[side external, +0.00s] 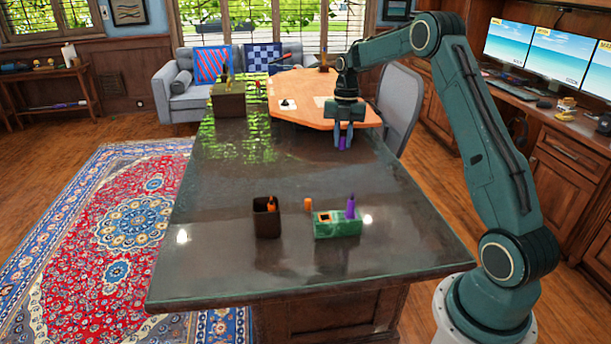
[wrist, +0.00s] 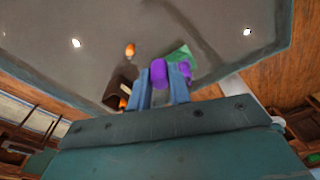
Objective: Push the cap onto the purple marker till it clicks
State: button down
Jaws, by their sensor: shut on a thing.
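A purple cap (side external: 342,144) is between the fingertips of my gripper (side external: 343,137), which points down and is shut on it well above the desk. The cap also shows in the wrist view (wrist: 159,73). The purple marker (side external: 350,207) stands upright in the right part of a green block (side external: 338,231) near the front of the desk. My gripper is behind and above the marker, apart from it. In the wrist view the marker (wrist: 185,70) is partly hidden by a finger.
A dark square cup (side external: 267,222) with an orange item (side external: 271,204) inside stands left of the block. A small orange piece (side external: 308,205) sits on the desk between them. A brown box (side external: 228,100) stands at the far left. The middle of the dark desk (side external: 260,175) is clear.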

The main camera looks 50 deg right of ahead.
jog(key=shift+s+a, duration=0.1)
jog(key=s+a, duration=0.1)
jog(key=m, duration=0.4)
send_over(352, 196)
jog(key=shift+d+f+t, duration=0.1)
jog(key=shift+f+t, duration=0.15)
jog(key=shift+t, duration=0.05)
jog(key=shift+f, duration=0.15)
jog(key=shift+f, duration=2.55)
jog(key=shift+f+n, duration=0.3)
jog(key=shift+f, duration=1.25)
dwell(0.9)
